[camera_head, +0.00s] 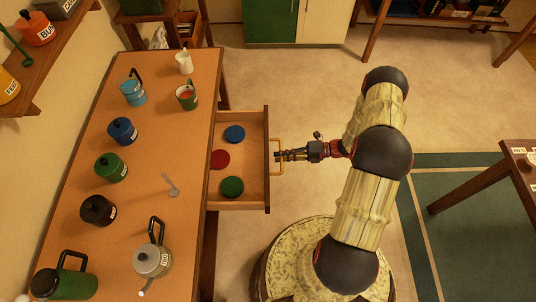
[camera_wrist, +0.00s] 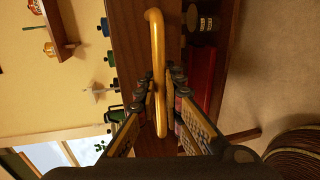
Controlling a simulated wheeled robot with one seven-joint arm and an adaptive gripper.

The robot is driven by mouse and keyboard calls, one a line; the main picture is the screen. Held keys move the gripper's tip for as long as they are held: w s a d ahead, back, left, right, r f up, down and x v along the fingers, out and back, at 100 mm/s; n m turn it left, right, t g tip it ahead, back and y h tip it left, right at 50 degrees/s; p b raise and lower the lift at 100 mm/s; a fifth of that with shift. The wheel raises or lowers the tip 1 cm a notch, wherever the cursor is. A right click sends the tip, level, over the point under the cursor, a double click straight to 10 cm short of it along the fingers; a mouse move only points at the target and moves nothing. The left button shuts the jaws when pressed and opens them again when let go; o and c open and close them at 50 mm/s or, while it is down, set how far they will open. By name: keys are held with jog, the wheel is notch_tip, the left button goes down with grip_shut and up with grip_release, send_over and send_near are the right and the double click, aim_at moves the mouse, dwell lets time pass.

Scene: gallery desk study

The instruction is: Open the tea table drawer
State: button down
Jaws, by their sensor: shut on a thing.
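The tea table (camera_head: 150,190) is a long orange-brown table at the left in the head view. Its drawer (camera_head: 252,165) stands pulled out to the right, with a blue, a red and a green disc inside. The drawer's yellow handle (camera_head: 280,142) is on its front face. It also shows in the wrist view as a golden bar (camera_wrist: 158,50). My gripper (camera_head: 280,156) is at the handle's middle, its fingers on either side of the bar. In the wrist view the fingertips (camera_wrist: 161,85) are shut on the bar. The fingers partly hide the handle in the head view.
On the tabletop stand several coloured canisters, a grey kettle (camera_head: 152,260), a green mug (camera_head: 187,96), a white jug (camera_head: 184,62) and a spoon (camera_head: 172,186). Another table (camera_head: 480,180) is at the right edge. The floor (camera_head: 300,85) beyond the drawer is clear.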

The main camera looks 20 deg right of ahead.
jog(key=shift+v, duration=0.9)
jog(key=shift+f, duration=0.25)
jog(key=c, duration=2)
grip_release()
jog(key=shift+o, duration=0.2)
jog(key=shift+d, duration=0.1)
jog(key=v, duration=1.2)
